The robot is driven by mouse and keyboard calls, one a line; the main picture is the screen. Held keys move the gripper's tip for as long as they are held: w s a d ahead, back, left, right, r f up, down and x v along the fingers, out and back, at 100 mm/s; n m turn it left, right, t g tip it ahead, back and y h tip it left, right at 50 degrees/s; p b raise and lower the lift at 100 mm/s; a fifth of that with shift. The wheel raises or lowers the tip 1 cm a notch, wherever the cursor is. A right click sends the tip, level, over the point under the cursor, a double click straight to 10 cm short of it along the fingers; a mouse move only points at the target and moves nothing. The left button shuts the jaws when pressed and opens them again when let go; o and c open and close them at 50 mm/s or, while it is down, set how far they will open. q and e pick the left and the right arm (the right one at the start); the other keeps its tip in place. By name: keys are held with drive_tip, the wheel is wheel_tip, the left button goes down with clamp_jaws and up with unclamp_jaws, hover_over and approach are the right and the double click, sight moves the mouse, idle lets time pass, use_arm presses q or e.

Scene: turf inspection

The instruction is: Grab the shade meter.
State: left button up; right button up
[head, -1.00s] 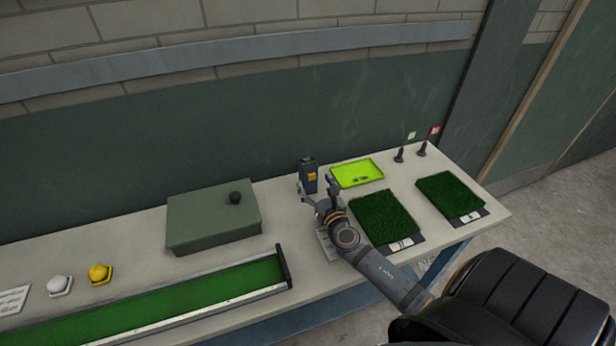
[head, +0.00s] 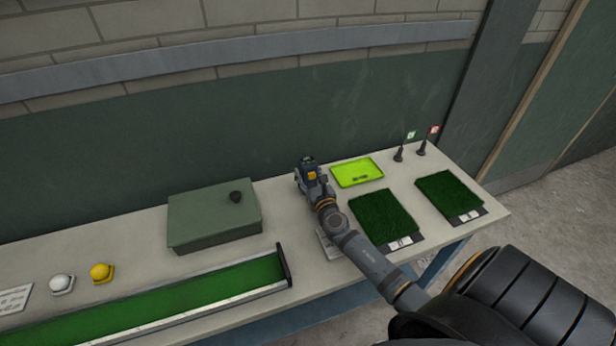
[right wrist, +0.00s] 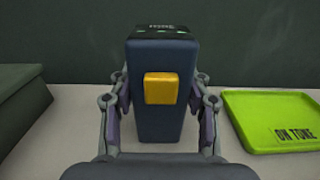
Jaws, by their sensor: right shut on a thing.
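The shade meter (head: 307,163) is a dark blue upright block with a yellow patch on its side, standing on the table near the back wall. In the right wrist view the meter (right wrist: 161,112) fills the middle, with a black top bearing small green marks. My right gripper (head: 308,180) is at the meter, and its fingers (right wrist: 161,125) are shut on the meter's left and right sides. My left gripper does not show.
A lime tray (head: 376,164) marked "ON TONE" lies just right of the meter. A green box (head: 212,225) with a dark knob and a long turf channel (head: 160,304) lie left.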

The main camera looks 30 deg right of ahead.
drive_tip(key=shift+c, duration=0.7)
wheel_tip(320, 180, up, 10)
drive_tip(key=p, duration=0.7)
drive_tip(key=shift+r, duration=0.1)
